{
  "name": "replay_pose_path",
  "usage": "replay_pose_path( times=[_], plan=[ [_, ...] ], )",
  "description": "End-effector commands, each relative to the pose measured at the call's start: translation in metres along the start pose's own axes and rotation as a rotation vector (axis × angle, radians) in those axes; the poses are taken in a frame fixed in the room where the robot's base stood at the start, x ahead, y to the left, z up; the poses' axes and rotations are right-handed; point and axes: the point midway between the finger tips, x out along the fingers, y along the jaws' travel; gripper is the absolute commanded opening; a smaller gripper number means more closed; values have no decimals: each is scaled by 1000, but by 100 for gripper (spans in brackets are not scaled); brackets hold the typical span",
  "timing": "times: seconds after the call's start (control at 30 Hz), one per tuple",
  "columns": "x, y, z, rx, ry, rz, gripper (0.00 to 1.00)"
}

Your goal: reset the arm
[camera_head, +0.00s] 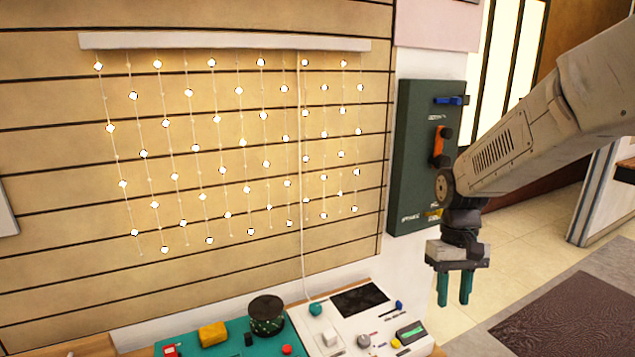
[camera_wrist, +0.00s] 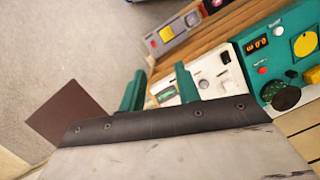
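My gripper (camera_head: 454,289) hangs at the right in the head view, with its two green fingers pointing down. The fingers are apart and nothing shows between them. It is to the right of the white control panel (camera_head: 352,325) and in front of the dark green wall box (camera_head: 413,165), apart from both as far as I can tell. In the wrist view my gripper (camera_wrist: 158,85) shows two separated green fingers, with the white panel (camera_wrist: 208,75) beyond them. My arm comes in from the upper right, bent down at the wrist.
A teal panel (camera_head: 195,346) with a dark round knob (camera_head: 267,314) lies left of the white panel. A string of lights (camera_head: 225,140) hangs on the wooden wall. A dark mat (camera_head: 580,318) lies on the floor at right. A grey device (camera_wrist: 180,32) shows in the wrist view.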

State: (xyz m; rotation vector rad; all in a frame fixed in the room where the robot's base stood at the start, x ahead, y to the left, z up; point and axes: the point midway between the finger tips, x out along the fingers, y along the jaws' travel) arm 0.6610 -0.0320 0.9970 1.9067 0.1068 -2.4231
Motion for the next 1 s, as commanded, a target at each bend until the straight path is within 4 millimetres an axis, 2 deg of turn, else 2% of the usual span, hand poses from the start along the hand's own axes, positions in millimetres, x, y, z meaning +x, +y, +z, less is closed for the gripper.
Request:
replay_pose_path(
  times=[0.03,0.2,0.4,0.5,0.6,0.7,1.0],
  plan=[
    [-10,-2,24,12,14,1,33],
    [-28,-9,98,51,45,4,33],
    [-32,-16,175,84,109,6,33],
    [-30,-19,207,92,154,8,33],
    [-29,-22,232,93,208,11,33],
    [-30,-23,246,92,265,13,33],
    [-43,-24,258,91,353,17,33]
  ],
)
